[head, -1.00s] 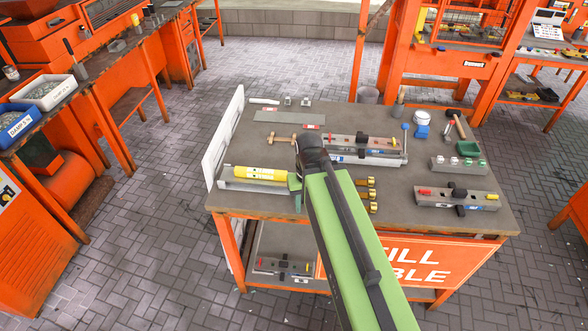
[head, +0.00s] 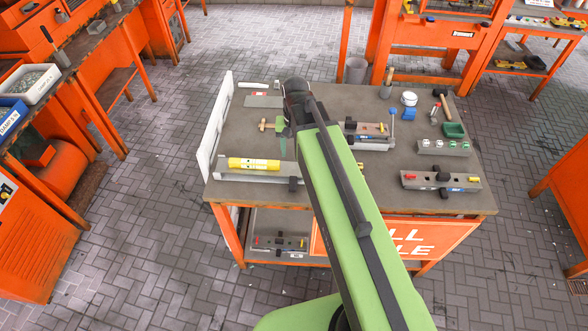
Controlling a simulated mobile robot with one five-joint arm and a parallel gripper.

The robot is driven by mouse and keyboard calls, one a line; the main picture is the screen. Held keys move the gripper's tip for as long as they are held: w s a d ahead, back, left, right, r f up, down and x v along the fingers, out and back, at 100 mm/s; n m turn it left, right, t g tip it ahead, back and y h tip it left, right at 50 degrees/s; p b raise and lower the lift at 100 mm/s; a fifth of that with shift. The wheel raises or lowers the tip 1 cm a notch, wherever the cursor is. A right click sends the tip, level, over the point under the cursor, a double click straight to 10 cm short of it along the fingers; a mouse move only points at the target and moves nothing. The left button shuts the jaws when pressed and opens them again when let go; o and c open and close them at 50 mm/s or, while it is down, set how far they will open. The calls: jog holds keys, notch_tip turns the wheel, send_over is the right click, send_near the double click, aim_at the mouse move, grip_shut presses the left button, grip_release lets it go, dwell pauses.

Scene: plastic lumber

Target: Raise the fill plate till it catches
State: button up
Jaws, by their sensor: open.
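My gripper (head: 282,136) is over the left-middle of the fill table (head: 235,132), its green fingers open with nothing seen between them. It appears just beyond the yellow cylinder (head: 254,164), which lies in a grey trough near the front left edge. A flat grey plate (head: 264,101) lies at the back left, and a tall white panel (head: 214,128) stands along the left edge. I cannot tell which piece is the fill plate. My arm hides the middle of the table and part of the grey mould (head: 372,143) right of it.
A second mould (head: 440,181) lies at the front right. Another mould (head: 280,242) is on the lower shelf.

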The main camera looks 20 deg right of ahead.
aim_at(293, 183)
notch_tip(293, 183, down, 18)
jog(key=b, duration=1.8)
jog(key=shift+w+a+r, duration=0.1)
jog(key=shift+a+r, duration=0.05)
jog(key=shift+r, duration=0.2)
grip_shut()
